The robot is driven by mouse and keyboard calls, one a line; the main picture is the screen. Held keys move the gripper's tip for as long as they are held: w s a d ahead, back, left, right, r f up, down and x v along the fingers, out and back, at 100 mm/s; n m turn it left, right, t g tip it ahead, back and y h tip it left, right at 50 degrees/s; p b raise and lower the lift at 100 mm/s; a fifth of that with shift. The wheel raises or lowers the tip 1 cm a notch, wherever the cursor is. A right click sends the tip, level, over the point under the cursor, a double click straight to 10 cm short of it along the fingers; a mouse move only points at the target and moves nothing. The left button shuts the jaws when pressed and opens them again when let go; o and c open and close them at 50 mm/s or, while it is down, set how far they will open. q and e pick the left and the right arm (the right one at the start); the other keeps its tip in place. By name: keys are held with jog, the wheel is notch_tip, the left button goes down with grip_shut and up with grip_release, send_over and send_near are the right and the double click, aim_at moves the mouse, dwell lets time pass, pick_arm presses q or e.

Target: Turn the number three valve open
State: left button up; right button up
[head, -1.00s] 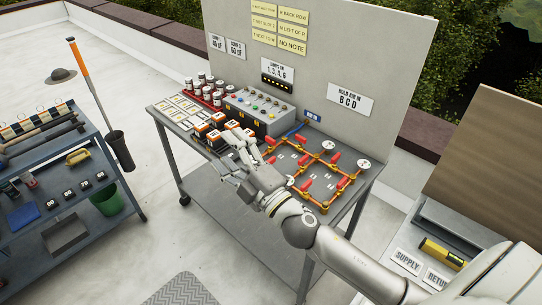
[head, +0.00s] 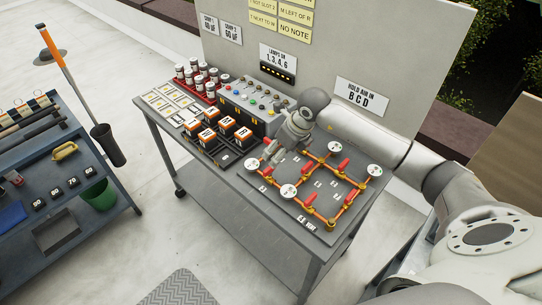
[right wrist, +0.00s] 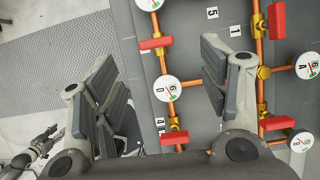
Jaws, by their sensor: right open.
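The valve board (head: 318,210) lies on the table, with orange pipes, several red valve handles and round white gauges. My right gripper (head: 270,152) is over its back left part in the head view, open and empty. In the right wrist view its fingers (right wrist: 163,85) stand wide apart, with a gauge marked D (right wrist: 161,90) showing between them. A red handle (right wrist: 156,43) is above that gauge and another red handle (right wrist: 174,138) below it. Labels 5 (right wrist: 212,13) and 4 (right wrist: 160,121) are readable; I cannot read a 3. My left gripper (right wrist: 38,148) shows small at lower left, its jaws unclear.
Orange-topped blocks (head: 222,130), a control box with buttons (head: 255,105) and red-racked jars (head: 200,78) stand left of and behind the board. A grey panel with notes (head: 350,50) rises behind. A blue cart (head: 60,180) is at left.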

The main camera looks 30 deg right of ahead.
jog(key=p, duration=0.2)
send_over(270, 168)
jog(key=s, duration=0.2)
notch_tip(270, 168, down, 4)
jog(key=f, duration=0.1)
jog(key=w+f+p, duration=0.1)
jog(key=f, duration=0.1)
jog(key=shift+d, duration=0.2)
jog(key=shift+x, duration=0.75)
jog(key=shift+f, duration=0.2)
jog(key=shift+w+a+f, duration=0.1)
jog(key=shift+f, duration=0.05)
jog(key=shift+w+f, duration=0.1)
jog(key=shift+c, duration=0.4)
jog(key=c, duration=0.9)
pick_arm(q)
jog(key=s+r, duration=0.1)
jog(key=s+a+r, duration=0.1)
jog(key=r, duration=0.1)
jog(key=shift+s+a, duration=0.1)
jog(key=shift+s, duration=0.2)
pick_arm(e)
jog(key=shift+c, duration=0.2)
